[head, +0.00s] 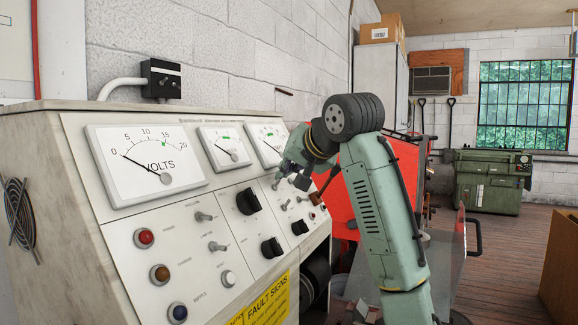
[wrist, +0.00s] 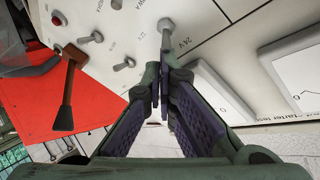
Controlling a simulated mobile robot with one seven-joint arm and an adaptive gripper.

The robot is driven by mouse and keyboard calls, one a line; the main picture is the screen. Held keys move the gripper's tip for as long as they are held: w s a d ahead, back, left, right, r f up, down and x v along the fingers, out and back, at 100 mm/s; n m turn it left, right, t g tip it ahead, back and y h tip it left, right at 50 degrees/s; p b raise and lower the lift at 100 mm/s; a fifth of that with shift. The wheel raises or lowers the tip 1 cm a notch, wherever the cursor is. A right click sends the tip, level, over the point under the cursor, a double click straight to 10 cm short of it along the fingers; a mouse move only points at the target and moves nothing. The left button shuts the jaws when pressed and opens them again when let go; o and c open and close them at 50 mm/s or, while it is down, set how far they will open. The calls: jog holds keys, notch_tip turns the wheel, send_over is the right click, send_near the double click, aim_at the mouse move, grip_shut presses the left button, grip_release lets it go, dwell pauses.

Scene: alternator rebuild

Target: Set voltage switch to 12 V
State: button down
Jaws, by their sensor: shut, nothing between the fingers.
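The grey test panel (head: 205,190) fills the left of the head view. In the wrist view, a metal toggle switch (wrist: 167,25) stands on the panel (wrist: 215,45) beside a "24 V" label. My gripper (wrist: 160,72) is shut and empty, its fingertips at the end of this toggle. I cannot tell whether they touch it. In the head view my gripper (head: 284,172) is at the panel's right part, below the small right gauge.
Other small toggles (wrist: 96,37) and a brown lever with a dark grip (wrist: 68,88) stick out near my gripper. Black knobs (head: 248,201) and a volts gauge (head: 146,165) are further left. A red cabinet (head: 398,180) stands behind my arm.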

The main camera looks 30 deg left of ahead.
jog(key=shift+f, duration=0.1)
jog(key=shift+f+y+b, duration=0.1)
jog(key=shift+y+b, duration=0.2)
jog(key=shift+b, duration=0.1)
jog(key=shift+d+m+y+b, duration=0.15)
jog(key=shift+m+y+b, duration=0.15)
jog(key=shift+y+b, duration=0.15)
jog(key=shift+d+m+t+y+b, duration=0.15)
jog(key=shift+m+t+y+b, duration=0.2)
jog(key=shift+y+b, duration=0.3)
jog(key=shift+d+f+b, duration=0.25)
jog(key=shift+d+b, duration=0.05)
jog(key=shift+b, duration=0.25)
jog(key=shift+d+f, duration=0.25)
jog(key=shift+f, duration=0.15)
jog(key=shift+d, duration=0.15)
